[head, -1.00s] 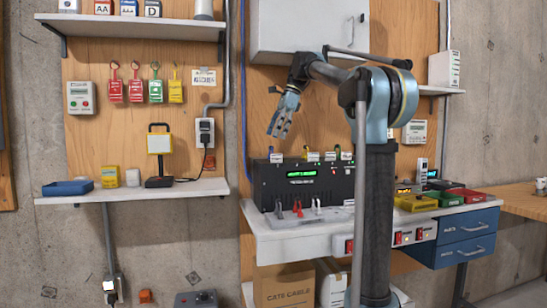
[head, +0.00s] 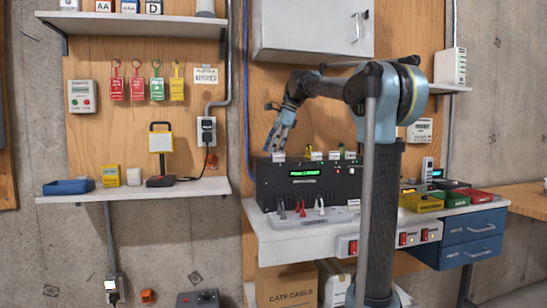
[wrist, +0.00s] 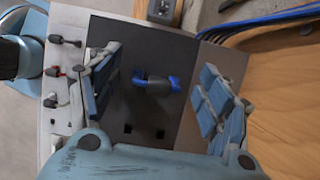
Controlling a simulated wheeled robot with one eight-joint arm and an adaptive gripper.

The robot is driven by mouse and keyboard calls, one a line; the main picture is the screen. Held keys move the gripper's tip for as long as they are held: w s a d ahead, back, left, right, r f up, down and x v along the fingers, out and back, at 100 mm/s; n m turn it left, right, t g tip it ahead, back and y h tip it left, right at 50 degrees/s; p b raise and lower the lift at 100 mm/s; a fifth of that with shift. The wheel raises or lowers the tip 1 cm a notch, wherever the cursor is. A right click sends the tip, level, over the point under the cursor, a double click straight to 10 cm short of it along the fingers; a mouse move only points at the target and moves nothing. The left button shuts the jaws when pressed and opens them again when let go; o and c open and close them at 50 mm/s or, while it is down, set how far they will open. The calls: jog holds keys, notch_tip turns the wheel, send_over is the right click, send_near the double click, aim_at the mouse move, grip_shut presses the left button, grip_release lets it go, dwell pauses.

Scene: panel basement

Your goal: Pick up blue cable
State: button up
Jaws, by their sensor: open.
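A short blue cable piece (wrist: 155,83), with blue ends and a grey middle, shows in the wrist view against the dark face of the black box (wrist: 140,40). My gripper (wrist: 160,94) is open, with one finger pad on each side of the blue piece; neither pad visibly touches it. In the head view my gripper (head: 279,142) points down just above the left part of the black box (head: 265,190). The blue piece is not clearly seen in the head view, where the gripper may hide it.
Several small labelled tags and coloured cable bits stand along the box top. Blue wall cables (wrist: 270,20) run at the upper right of the wrist view. A white cabinet (head: 305,30) hangs above.

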jog(key=c, duration=1)
